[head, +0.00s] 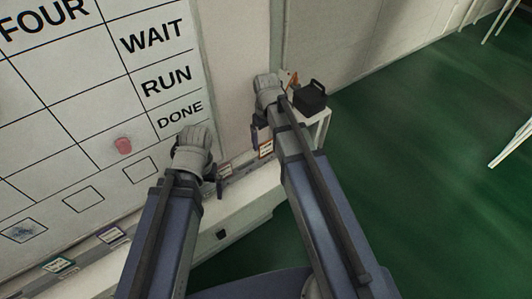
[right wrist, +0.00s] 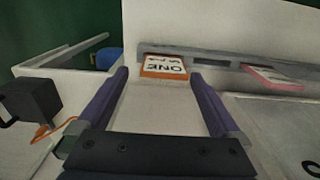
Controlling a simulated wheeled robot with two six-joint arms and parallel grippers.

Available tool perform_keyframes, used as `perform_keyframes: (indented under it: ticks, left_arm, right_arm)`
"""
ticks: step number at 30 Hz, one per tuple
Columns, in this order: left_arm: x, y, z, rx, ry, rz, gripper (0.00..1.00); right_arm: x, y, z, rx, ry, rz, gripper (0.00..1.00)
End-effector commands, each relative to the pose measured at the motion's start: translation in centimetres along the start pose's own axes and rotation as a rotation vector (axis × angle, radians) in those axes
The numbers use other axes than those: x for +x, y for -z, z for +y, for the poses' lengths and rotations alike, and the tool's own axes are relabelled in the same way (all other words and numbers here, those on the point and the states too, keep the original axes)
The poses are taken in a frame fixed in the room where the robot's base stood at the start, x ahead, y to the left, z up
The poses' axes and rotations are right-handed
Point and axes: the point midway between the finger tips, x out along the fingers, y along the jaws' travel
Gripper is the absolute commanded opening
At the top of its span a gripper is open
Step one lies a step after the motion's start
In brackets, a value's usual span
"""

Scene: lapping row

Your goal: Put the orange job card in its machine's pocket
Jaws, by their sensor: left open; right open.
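The orange job card (head: 266,148) has an orange border and a white face. It stands at the right end of the ledge under the board in the head view. In the right wrist view the orange card (right wrist: 164,66) shows the word "ONE", upside down. My right gripper (right wrist: 159,78) is open and empty, with the card ahead between its fingertips in the picture. In the head view my right gripper (head: 255,134) is beside the card. My left gripper (head: 216,178) is open in front of the board's lower right part. I cannot make out which pocket is the machine's.
The ledge (right wrist: 205,63) also holds a red-edged card (right wrist: 272,78), a purple card (head: 110,234) and a green card (head: 62,265). A black box (head: 310,96) stands on a small white table (head: 324,120) at right. The whiteboard (head: 85,125) has "WAIT", "RUN" and "DONE" rows.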

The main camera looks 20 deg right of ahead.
Motion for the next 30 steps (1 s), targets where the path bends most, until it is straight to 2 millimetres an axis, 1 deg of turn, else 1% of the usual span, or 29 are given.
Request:
perform_keyframes:
  ticks: [5,12,14,17,23,26,30]
  left_arm:
    - [1.4,0.1,0.1,0.000,0.000,0.000,1.00]
    - [4.5,0.3,0.4,0.000,0.000,0.000,1.00]
    - [5.0,0.3,0.5,0.000,0.000,0.000,1.00]
    - [5.3,0.3,0.5,0.000,0.000,0.000,1.00]
    - [5.0,0.3,0.5,0.000,0.000,0.000,1.00]
    - [5.0,0.3,0.5,0.000,0.000,0.000,1.00]
    - [5.0,0.3,0.5,0.000,0.000,0.000,1.00]
  right_arm:
    - [1.4,-0.2,-0.2,0.000,0.000,0.000,1.00]
    - [4.5,-0.4,-0.6,0.000,0.000,0.000,1.00]
    - [5.0,-0.4,-0.6,0.000,0.000,0.000,1.00]
    - [5.3,-0.4,-0.5,0.000,0.000,0.000,1.00]
    - [5.1,-0.4,-0.5,0.000,0.000,0.000,1.00]
    - [5.1,-0.4,-0.5,0.000,0.000,0.000,0.91]
    - [5.1,-0.4,-0.5,0.000,0.000,0.000,0.75]
